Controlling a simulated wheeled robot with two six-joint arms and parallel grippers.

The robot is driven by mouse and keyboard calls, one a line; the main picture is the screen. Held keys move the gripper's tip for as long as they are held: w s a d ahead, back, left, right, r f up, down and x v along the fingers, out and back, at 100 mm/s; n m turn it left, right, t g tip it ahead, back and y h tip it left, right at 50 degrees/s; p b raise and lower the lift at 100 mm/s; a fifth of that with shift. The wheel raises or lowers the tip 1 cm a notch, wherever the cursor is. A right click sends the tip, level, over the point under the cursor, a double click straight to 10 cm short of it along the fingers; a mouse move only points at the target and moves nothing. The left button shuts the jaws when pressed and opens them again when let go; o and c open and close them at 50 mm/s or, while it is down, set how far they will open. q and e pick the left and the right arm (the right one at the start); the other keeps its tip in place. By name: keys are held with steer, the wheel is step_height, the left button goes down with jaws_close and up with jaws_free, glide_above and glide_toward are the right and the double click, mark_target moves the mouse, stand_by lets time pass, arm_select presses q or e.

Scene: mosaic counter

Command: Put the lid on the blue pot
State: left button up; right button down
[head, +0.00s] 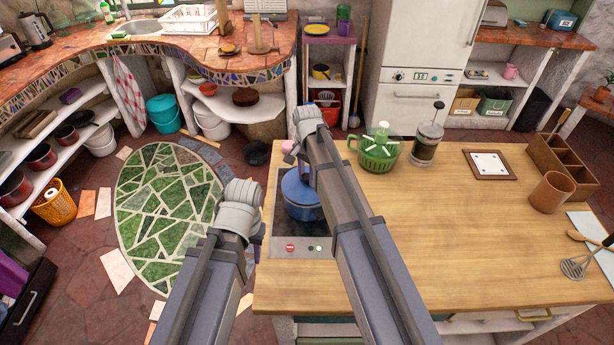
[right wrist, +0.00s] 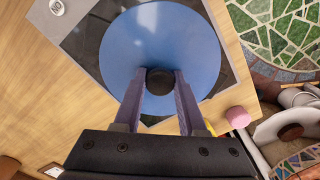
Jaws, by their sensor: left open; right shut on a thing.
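The blue pot (head: 303,208) stands on the dark hob at the left end of the wooden counter, partly hidden by my right arm. The round blue lid (right wrist: 160,40) with its black knob (right wrist: 159,81) fills the upper middle of the right wrist view. My right gripper (right wrist: 159,76) is shut on the knob, one finger on each side. In the head view this gripper (head: 307,178) is over the pot, mostly behind my arm. I cannot tell whether the lid touches the rim. My left gripper (head: 258,236) is open and empty, left of the hob.
A pink object (head: 288,146) stands behind the hob. A green colander (head: 376,154) and a French press (head: 427,137) stand at the counter's back. A framed tile (head: 489,165) and wooden box (head: 562,160) lie further right. The counter's middle is clear.

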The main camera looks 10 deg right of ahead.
steer(key=shift+f+b, duration=0.5)
steer(key=shift+f, duration=0.05)
stand_by(0.9)
jaws_free()
stand_by(0.7)
steer(key=shift+r, duration=0.15)
step_height(320, 180, up, 7)
steer(key=p, duration=0.7)
stand_by(0.6)
